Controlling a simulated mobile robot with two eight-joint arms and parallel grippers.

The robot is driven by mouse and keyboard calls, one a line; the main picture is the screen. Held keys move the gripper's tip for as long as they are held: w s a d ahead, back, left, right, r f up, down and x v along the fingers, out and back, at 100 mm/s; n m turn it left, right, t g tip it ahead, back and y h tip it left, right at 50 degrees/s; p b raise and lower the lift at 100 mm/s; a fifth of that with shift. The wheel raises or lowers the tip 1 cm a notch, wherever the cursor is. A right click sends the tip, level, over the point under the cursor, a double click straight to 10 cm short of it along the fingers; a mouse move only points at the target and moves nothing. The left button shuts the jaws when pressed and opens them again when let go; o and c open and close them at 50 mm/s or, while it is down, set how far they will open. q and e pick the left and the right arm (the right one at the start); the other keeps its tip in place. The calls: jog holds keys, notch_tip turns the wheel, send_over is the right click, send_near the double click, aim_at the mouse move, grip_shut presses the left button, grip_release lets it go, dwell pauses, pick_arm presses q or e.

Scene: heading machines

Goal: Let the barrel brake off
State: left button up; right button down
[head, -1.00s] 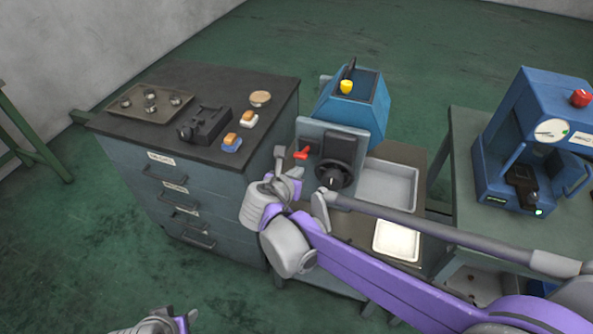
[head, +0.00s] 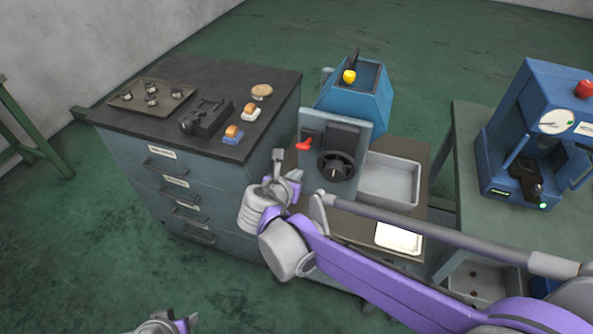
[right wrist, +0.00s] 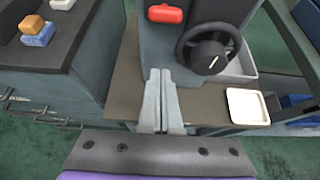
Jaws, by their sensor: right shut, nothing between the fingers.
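A short red-gripped lever (head: 303,146) sticks out of the front panel of a blue-grey machine (head: 352,110), left of a black handwheel (head: 336,166). In the right wrist view, its red grip (right wrist: 166,14) shows at the top, beyond my fingertips. My right gripper (head: 278,158) is in front of the machine, left of and below the lever. Its two fingers (right wrist: 160,75) are shut together with nothing between them and show apart from the lever. My left gripper (head: 185,322) is partly cut off at the bottom edge; its jaw state is unclear.
A drawer cabinet (head: 240,75) at left carries a tray (head: 180,97), a black fixture (head: 206,118) and small blocks. A grey bin (head: 390,182) and a white tray (head: 399,238) lie right of the handwheel. A blue press (head: 540,110) stands at right.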

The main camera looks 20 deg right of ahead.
jog(key=s+a+r, duration=0.3)
jog(key=s+r, duration=0.2)
jog(key=r, duration=0.2)
jog(key=shift+s+a+p, duration=0.25)
jog(key=shift+a+p, duration=0.1)
jog(key=shift+p, duration=0.05)
